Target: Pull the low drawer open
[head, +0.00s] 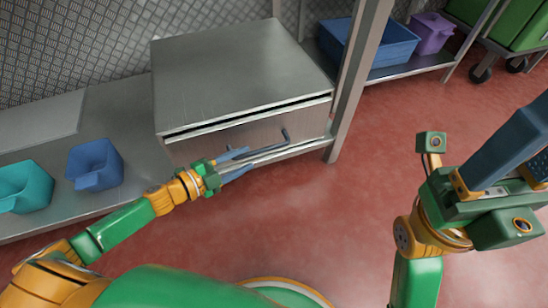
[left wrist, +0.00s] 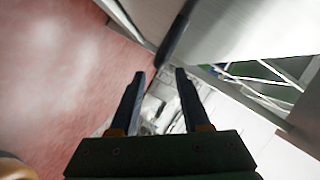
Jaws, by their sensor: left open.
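A grey metal drawer unit (head: 235,65) stands on the low steel shelf at the back wall. Its front (head: 225,138) faces me under a dark gap, and carries a dark bar handle (head: 285,137). My left gripper (head: 248,161) is open, with its fingers low at the drawer front, left of the handle's bent end. In the left wrist view the handle (left wrist: 176,35) runs as a dark bar just beyond the open fingertips (left wrist: 160,73). I cannot tell whether they touch it. My right gripper (head: 510,150) is raised at the right, away from the drawer; its jaw opening is unclear.
A teal bin (head: 25,187) and a blue bin (head: 95,165) stand on the shelf at the left. A steel post (head: 358,80) rises right of the drawer unit. Blue (head: 385,45) and purple (head: 431,33) tubs sit beyond it. The red floor (head: 330,220) in front is clear.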

